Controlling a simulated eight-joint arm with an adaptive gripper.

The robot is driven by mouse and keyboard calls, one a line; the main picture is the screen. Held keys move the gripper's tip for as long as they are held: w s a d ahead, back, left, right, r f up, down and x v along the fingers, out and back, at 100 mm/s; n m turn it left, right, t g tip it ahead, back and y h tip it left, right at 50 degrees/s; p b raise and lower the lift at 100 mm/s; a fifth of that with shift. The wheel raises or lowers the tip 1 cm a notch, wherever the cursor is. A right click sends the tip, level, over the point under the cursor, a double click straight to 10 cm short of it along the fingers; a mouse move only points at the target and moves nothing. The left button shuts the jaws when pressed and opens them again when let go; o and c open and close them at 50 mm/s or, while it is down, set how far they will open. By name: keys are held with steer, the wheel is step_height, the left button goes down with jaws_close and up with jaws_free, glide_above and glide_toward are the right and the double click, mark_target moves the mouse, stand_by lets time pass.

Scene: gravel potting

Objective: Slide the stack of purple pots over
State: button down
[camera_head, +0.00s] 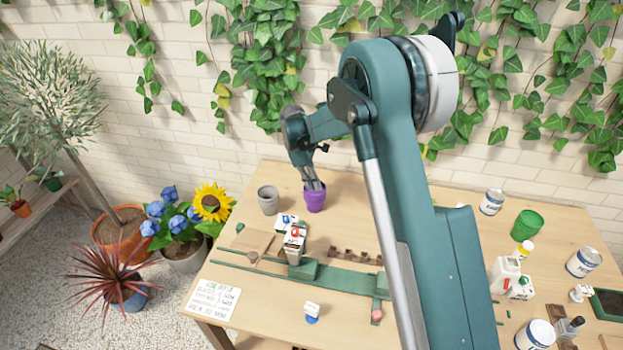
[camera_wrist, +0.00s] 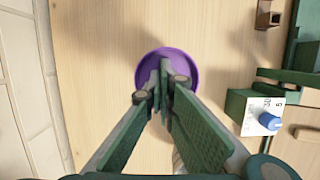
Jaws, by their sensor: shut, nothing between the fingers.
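The stack of purple pots (camera_head: 315,200) stands upright on the wooden table, towards its back left. In the wrist view the purple rim (camera_wrist: 185,60) shows round and partly hidden behind my fingers. My gripper (camera_head: 315,186) is shut with nothing between its fingers. It points down over the purple pots, and its fingertips overlap the pot opening in both views. I cannot tell whether the fingertips touch the inside of the pot. How many pots are in the stack cannot be seen.
A grey pot (camera_head: 268,201) stands just left of the purple pots. A brown rack (camera_head: 355,256) lies front right. Bare table (camera_wrist: 100,60) surrounds the purple pots in the wrist view.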

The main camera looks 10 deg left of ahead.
steer(key=shift+x, duration=1.1)
steer(key=d+b, duration=0.4)
steer(key=d, duration=1.6)
steer(key=shift+d, duration=0.2)
steer(key=shift+r, duration=0.1)
steer(key=p+v, duration=0.3)
steer(key=v, duration=0.7)
